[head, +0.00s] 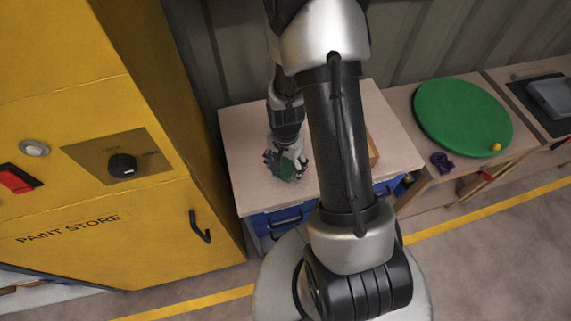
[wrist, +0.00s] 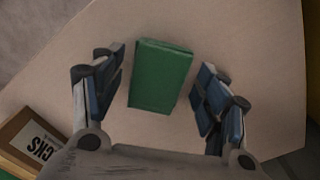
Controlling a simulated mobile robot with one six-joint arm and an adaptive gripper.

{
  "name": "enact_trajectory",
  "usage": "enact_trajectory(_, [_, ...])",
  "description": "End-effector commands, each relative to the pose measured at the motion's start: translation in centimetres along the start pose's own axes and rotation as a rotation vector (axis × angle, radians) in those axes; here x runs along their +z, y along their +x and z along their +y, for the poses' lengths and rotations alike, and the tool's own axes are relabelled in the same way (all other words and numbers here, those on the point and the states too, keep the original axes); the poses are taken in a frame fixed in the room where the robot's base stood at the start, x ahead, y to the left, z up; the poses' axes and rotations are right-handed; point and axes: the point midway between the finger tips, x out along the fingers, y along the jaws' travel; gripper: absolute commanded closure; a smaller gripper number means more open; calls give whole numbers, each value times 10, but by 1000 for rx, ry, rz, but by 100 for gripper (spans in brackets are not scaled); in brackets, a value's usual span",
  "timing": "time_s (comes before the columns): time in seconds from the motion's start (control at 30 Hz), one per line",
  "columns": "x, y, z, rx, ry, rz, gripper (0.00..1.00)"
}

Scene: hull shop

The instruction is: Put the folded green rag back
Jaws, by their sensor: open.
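The folded green rag (wrist: 160,77) lies on the pale bench top (wrist: 60,70), as a neat rectangular block. In the wrist view it sits between the two open fingers of my gripper (wrist: 163,88), with a gap on each side. In the head view my gripper (head: 286,166) is low over the bench top (head: 245,170), and a green patch of the rag (head: 288,171) shows at its fingers. My arm hides part of the bench in the head view.
A wooden box with lettering (wrist: 36,138) is near the gripper at lower left in the wrist view. A yellow paint store cabinet (head: 120,150) stands left of the bench.

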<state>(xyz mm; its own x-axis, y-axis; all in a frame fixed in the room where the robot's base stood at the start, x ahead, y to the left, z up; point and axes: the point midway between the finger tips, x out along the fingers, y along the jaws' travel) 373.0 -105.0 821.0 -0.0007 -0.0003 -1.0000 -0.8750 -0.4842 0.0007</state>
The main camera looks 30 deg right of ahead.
Motion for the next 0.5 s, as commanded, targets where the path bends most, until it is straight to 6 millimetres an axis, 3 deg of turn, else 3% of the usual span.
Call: enact_trajectory(0.5, [-1,-102,-1,-3,0,3,32])
